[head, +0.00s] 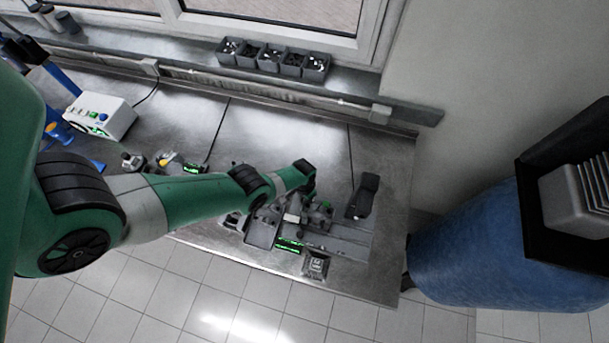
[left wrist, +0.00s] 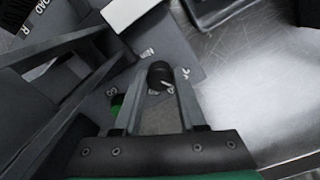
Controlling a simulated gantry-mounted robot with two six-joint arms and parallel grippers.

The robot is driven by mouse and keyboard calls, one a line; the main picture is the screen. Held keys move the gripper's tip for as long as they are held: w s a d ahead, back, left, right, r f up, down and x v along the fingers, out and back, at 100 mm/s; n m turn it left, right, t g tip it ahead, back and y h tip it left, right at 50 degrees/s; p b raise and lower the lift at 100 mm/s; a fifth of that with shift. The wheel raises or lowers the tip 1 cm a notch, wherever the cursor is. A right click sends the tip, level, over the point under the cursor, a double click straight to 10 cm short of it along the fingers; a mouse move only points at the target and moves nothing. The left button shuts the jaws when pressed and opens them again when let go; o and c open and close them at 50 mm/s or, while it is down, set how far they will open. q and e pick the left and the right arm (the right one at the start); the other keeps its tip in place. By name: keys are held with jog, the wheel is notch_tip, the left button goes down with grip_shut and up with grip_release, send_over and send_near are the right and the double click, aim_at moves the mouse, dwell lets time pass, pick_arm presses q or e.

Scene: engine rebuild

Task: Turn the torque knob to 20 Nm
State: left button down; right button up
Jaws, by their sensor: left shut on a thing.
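The torque knob (left wrist: 160,75) is a small black round knob with a light pointer line, on a grey panel (left wrist: 155,45) in the left wrist view. Printed marks on the panel include "Nm" and numbers that are partly hidden. My left gripper (left wrist: 159,82) is shut on the knob, with one finger on each side of it. The pointer slants toward the lower right in this view. In the head view my green left arm reaches from the left to the fixture (head: 320,218) on the bench, and the knob is too small to make out. My right gripper is not in view.
A green button (left wrist: 117,102) sits left of the fingers. Dark angled parts fill the left of the wrist view. In the head view, small bins (head: 272,60) stand on the sill and a white box (head: 100,115) at the left. The bench's back middle is clear.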

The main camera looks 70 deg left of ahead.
pick_arm(q)
jog(key=shift+n, duration=1.5)
jog(key=shift+c, duration=2.4)
grip_release()
jog(key=shift+r, duration=0.1)
